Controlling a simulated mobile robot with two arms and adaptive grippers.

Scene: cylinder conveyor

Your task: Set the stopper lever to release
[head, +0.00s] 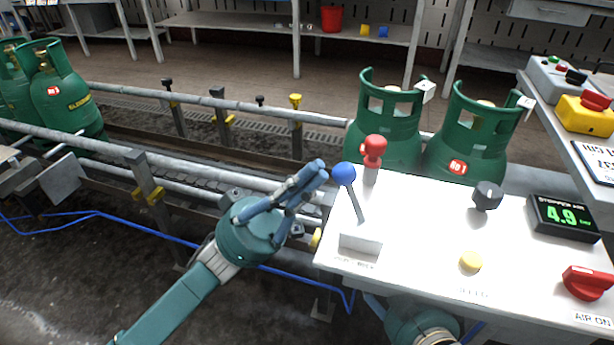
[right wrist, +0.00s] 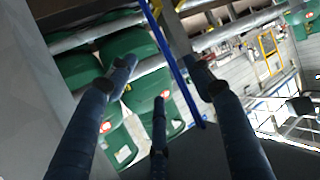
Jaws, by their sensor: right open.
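The stopper lever stands on the white control panel (head: 420,215), a grey rod with a blue knob (head: 344,174) rising from a white base block (head: 361,238). The rod leans to the left at its top. My left gripper (head: 320,170) is just left of the blue knob, its blue fingers pointing up and right toward it. A small gap shows between fingertips and knob. The fingers lie close together, and I cannot tell whether they are shut. My right gripper (right wrist: 160,78) is open and empty in the right wrist view. The label by the lever is too small to read.
On the panel are a red knob (head: 374,150), a black knob (head: 487,195), a yellow button (head: 470,261), a red switch (head: 587,283) and a display (head: 563,216) reading 4.9. Green cylinders (head: 386,125) stand behind it. A conveyor rail (head: 190,165) runs left.

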